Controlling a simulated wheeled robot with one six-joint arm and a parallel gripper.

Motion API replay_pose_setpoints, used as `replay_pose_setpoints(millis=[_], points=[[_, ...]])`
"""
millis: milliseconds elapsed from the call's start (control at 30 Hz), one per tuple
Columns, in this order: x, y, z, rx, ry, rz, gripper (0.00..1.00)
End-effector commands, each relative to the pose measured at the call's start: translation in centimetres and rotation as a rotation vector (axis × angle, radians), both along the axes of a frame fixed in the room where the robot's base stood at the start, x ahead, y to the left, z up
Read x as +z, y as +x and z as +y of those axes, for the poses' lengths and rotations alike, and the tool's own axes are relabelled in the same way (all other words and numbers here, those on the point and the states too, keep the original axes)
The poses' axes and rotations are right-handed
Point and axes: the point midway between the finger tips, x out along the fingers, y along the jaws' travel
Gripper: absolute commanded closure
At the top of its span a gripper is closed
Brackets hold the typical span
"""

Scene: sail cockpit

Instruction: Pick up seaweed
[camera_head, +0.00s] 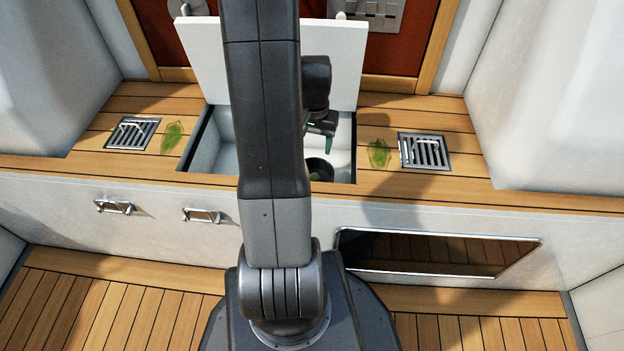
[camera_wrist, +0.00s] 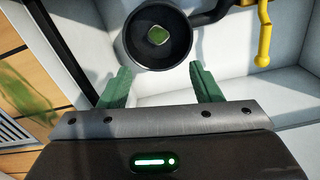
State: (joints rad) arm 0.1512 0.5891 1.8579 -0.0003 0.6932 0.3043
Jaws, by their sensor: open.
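One piece of green, leafy seaweed (camera_head: 172,136) lies flat on the wooden seat left of the open locker in the head view. Another piece of seaweed (camera_head: 379,153) lies on the seat right of the locker. A seaweed piece also shows at the left edge of the wrist view (camera_wrist: 27,98). My gripper (camera_wrist: 160,80) has its green fingers spread, with nothing between them. In the head view my gripper (camera_head: 328,145) hangs over the locker, partly hidden by my arm. Beyond the fingers stands a round black container (camera_wrist: 130,48) with a small green piece (camera_wrist: 158,35) inside.
The white locker (camera_head: 343,160) is open, its lid (camera_head: 335,60) raised behind my arm. Metal drain grates (camera_head: 132,133) (camera_head: 425,151) are set in the seat on both sides. A yellow-handled object (camera_wrist: 264,40) lies in the locker, right of the container.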

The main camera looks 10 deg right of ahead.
Motion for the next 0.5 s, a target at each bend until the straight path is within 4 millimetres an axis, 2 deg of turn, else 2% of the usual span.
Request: replay_pose_setpoints(millis=[33,233,367,500], points=[[-1.3,-0.1,0.0,0.0,0.001,0.004,0.42],[-5.4,-0.2,0.0,0.0,0.001,0.006,0.42],[-7.0,-0.2,0.0,0.001,0.001,0.004,0.42],[-7.6,-0.1,0.0,0.001,0.0,0.001,0.42]])
